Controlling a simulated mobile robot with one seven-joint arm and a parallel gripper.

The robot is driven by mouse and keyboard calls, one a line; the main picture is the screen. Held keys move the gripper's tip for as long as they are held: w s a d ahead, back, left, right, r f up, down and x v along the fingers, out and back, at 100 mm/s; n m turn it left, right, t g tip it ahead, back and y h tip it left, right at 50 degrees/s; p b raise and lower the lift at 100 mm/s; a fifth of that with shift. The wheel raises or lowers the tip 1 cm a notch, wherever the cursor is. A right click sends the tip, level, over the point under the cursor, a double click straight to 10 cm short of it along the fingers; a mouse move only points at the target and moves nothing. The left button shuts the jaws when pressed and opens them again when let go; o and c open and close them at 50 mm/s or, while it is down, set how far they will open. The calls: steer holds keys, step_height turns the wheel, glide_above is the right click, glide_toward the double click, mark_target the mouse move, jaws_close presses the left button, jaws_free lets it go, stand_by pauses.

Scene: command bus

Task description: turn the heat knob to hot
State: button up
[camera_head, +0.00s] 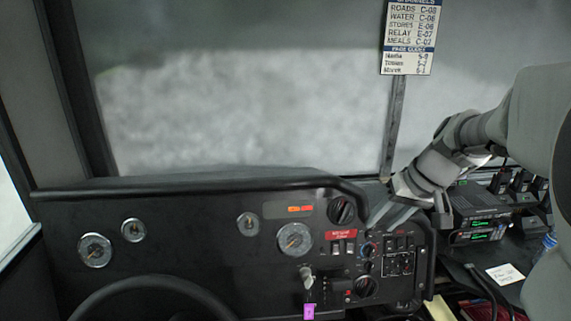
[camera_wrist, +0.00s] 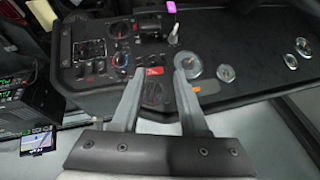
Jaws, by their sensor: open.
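The heat knob appears to be the small dial with a blue and red ring (camera_head: 368,249) on the right part of the black dashboard panel. It also shows in the wrist view (camera_wrist: 120,60), left of my fingertips. Its pointer is too small to read. My gripper (camera_head: 376,217) is open and empty, just above and in front of that part of the panel. In the wrist view its two fingers (camera_wrist: 158,74) point at the panel, apart from each other. A larger black knob (camera_wrist: 154,94) shows between them. No contact with the heat knob is visible.
Another large black knob (camera_head: 366,286) sits below the heat knob. Switches stand under a red label (camera_head: 341,234). Radios (camera_head: 480,228) stand at right; the steering wheel (camera_head: 150,285) is lower left.

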steer(key=p, duration=0.1)
glide_toward(374, 250)
steer(key=shift+m+t, duration=0.3)
steer(key=shift+m, duration=0.1)
steer(key=b+x, duration=0.1)
steer(key=x, duration=0.7)
steer(key=shift+f, duration=0.25)
steer(key=shift+s+a, duration=0.1)
jaws_close()
